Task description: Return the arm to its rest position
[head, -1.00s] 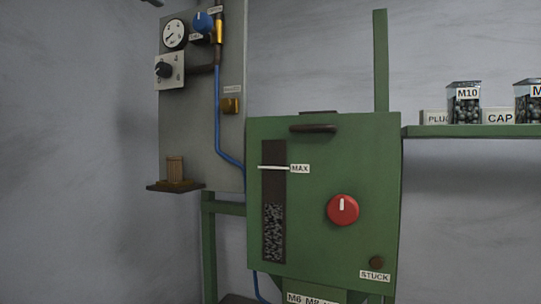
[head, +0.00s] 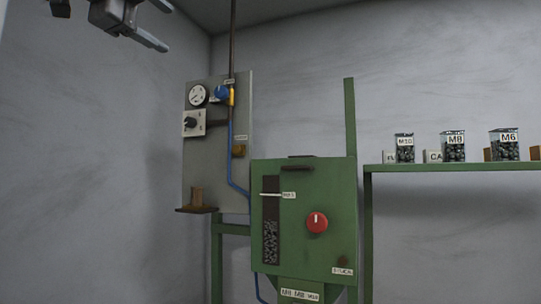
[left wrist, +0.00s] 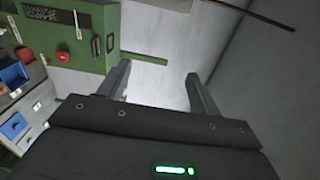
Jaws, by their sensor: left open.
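My left gripper (head: 148,27) is at the top left of the head view, high up and apart from the wall and the machines. It is open and empty. In the left wrist view its two fingers (left wrist: 160,85) stand apart with only the floor and wall behind them. My right gripper is in neither view.
A green machine (head: 335,190) with a red knob (head: 317,223) stands in the middle. A grey panel (head: 215,150) with a gauge is behind it to the left. A green shelf (head: 450,168) at right holds jars of parts. The left side is bare wall.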

